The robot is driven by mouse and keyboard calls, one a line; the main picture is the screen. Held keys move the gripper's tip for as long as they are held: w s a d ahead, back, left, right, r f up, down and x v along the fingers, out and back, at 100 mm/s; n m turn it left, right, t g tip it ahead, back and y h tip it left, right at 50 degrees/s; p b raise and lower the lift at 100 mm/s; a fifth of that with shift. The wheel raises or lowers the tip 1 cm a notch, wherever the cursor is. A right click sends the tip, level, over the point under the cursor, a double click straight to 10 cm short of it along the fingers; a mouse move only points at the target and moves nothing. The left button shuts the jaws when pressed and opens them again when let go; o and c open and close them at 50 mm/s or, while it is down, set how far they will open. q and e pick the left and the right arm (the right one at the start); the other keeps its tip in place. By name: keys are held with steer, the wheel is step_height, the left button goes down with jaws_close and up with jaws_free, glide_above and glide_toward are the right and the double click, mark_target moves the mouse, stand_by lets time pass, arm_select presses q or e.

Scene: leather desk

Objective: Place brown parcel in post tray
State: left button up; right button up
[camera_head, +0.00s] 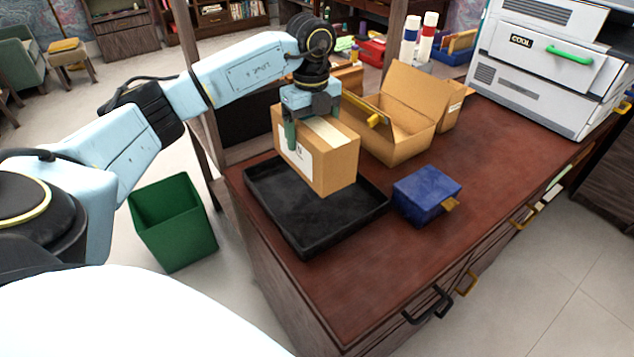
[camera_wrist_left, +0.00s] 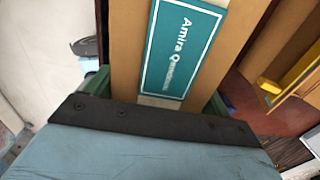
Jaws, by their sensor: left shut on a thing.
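The brown parcel (camera_head: 335,164) is a cardboard box with a pale tape strip and a white label. My left gripper (camera_head: 311,125) is shut on it from above and holds it over the black post tray (camera_head: 289,232). The parcel hides the back middle of the tray; whether its underside touches the tray is hard to tell. The visible part of the tray floor is empty. In the left wrist view the parcel (camera_wrist_left: 130,50) fills the middle, with a teal label reading "Amira". My right gripper is not in view.
A blue box (camera_head: 427,193) sits right of the tray. An open cardboard box (camera_head: 397,139) stands behind, with a yellow item at its edge. A white printer (camera_head: 541,62) is at the back right. A green bin (camera_head: 173,222) stands on the floor left of the desk.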

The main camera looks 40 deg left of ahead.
arm_select(q)
step_height(320, 180, down, 4)
step_height(320, 180, down, 5)
steer(key=shift+f+b, duration=0.15)
steer(key=shift+b, duration=0.5)
steer(key=shift+f, duration=0.15)
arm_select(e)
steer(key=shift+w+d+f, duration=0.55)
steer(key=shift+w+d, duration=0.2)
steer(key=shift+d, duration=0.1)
